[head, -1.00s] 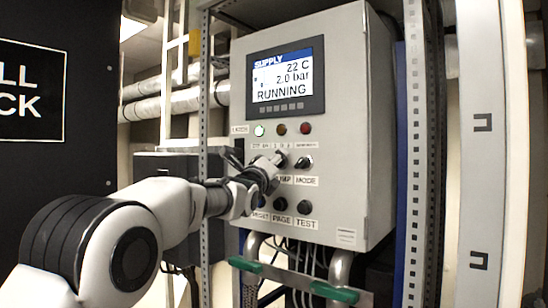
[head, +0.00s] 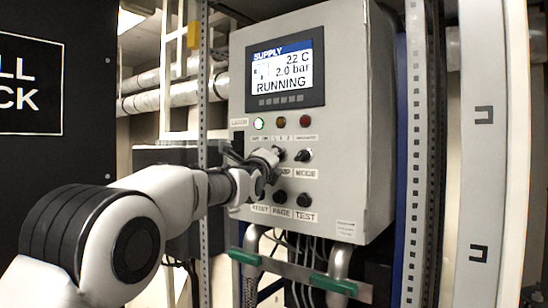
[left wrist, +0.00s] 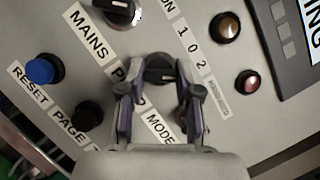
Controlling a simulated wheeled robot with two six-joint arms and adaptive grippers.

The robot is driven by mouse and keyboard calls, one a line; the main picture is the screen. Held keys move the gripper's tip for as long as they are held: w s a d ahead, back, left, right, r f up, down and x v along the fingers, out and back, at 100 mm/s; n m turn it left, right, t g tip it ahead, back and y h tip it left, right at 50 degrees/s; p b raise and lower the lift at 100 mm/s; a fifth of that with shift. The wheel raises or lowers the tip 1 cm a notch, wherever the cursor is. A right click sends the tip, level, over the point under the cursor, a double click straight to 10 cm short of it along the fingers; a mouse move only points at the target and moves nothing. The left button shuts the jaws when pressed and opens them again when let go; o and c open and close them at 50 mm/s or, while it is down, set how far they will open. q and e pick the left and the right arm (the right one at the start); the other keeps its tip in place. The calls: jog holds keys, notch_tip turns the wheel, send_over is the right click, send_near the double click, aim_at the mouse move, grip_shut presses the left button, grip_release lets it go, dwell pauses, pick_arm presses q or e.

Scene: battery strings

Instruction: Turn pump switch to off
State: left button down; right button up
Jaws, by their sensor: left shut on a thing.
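The pump switch is a dark rotary knob (left wrist: 159,72) on the grey control panel (head: 345,120). Its label is partly covered by my fingers in the left wrist view. My left gripper (left wrist: 158,92) has a finger on either side of the knob and is shut on it. In the head view my left gripper (head: 270,160) is against the panel and hides part of the switch row. The panel display (head: 284,73) reads RUNNING, 22 C and 2.0 bar. My right gripper is not in view.
The mains knob (left wrist: 117,12) and blue reset button (left wrist: 40,70) are close to my fingers. The mode knob (head: 303,155) is just right of them. A green lamp (head: 259,124) is lit above. A perforated metal post (head: 203,110) stands left of the panel.

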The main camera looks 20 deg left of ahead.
pick_arm(q)
jog(key=shift+r+n+g+y+p, duration=0.1)
jog(key=shift+n+g+y+p, duration=0.4)
jog(key=shift+n+p, duration=1.7)
jog(key=shift+r+n+g+y+p, duration=0.15)
jog(key=shift+n+g+p, duration=0.95)
jog(key=shift+p, duration=1.85)
jog(key=shift+f+n+t, duration=0.15)
jog(key=shift+n+t, duration=0.15)
jog(key=shift+n, duration=0.1)
jog(key=c, duration=0.8)
grip_release()
